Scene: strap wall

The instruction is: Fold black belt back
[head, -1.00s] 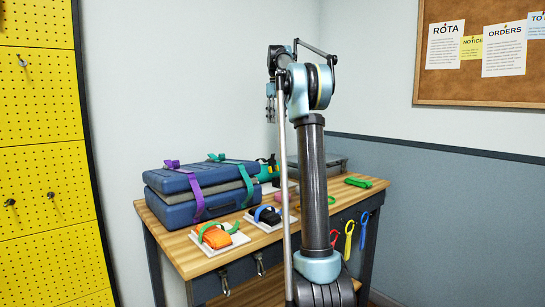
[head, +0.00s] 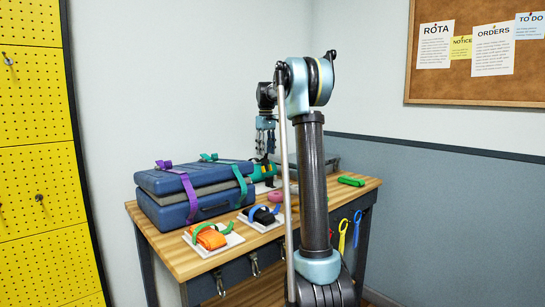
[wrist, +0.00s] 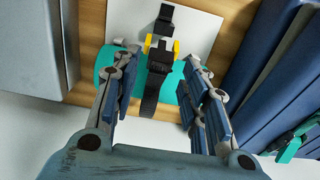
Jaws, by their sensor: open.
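The black belt (wrist: 157,72) shows in the wrist view, upright in the picture, between yellow clips (wrist: 176,48) on a white board (wrist: 120,22). Its lower end hangs over a teal piece (wrist: 105,62). My gripper (wrist: 158,62) is open, with one finger on each side of the belt and apart from it. In the head view my gripper (head: 265,135) points down above the back of the bench, and the belt is too small there to make out clearly.
Blue cases (head: 205,200) with purple and green straps stand on the wooden bench (head: 170,243); they lie close to the right in the wrist view (wrist: 285,65). A grey box (wrist: 48,45) is close on the left. Orange (head: 208,237) and black (head: 263,215) strap rolls sit on white plates in front.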

